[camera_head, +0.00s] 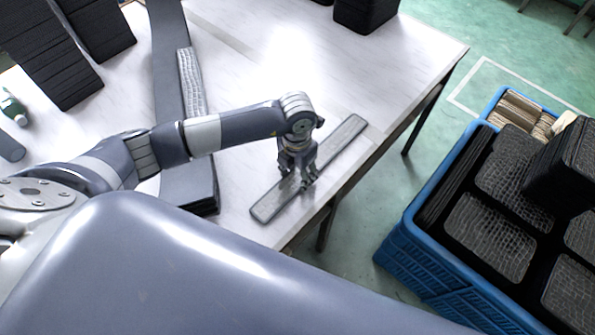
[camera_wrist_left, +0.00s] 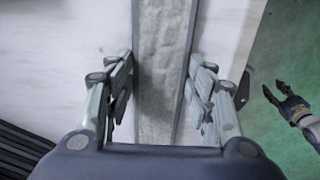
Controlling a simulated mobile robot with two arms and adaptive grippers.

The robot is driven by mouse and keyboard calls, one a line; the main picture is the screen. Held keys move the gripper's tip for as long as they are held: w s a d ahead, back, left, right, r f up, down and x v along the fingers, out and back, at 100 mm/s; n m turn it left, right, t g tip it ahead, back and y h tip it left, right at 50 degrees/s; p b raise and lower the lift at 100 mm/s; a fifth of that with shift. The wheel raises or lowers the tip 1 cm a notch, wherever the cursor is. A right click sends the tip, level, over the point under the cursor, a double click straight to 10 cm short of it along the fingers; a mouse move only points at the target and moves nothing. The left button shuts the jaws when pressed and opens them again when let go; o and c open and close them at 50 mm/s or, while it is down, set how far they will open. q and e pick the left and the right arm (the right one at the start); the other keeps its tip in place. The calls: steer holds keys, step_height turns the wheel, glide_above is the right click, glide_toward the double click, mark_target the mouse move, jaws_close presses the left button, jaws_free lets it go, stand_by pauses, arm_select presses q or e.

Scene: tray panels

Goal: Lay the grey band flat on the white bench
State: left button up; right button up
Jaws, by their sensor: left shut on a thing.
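The grey band (camera_head: 340,140) is a long, narrow, textured strip with darker edges, slanting near the front edge of the white bench (camera_head: 270,50). It is level with the bench top or very close above it; I cannot tell if it touches all along. My left gripper (camera_head: 304,184) points down and is shut on the band across its width. In the left wrist view the band (camera_wrist_left: 163,70) runs between the two fingers. My right gripper (camera_wrist_left: 277,92) shows only in the left wrist view, at the right, fingers apart and empty over the green floor.
Black stacks (camera_head: 45,60) stand at the back left, and a black block (camera_head: 365,14) at the back edge. Long dark panels with another grey textured strip (camera_head: 191,80) lie left of the band. A blue crate (camera_head: 400,245) with black textured pieces stands right, beyond a floor gap.

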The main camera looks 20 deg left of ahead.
stand_by(0.4)
arm_select(q)
steer(key=o, duration=1.2)
steer(key=shift+c, duration=0.2)
step_height(320, 180, up, 12)
steer(key=shift+f, duration=0.1)
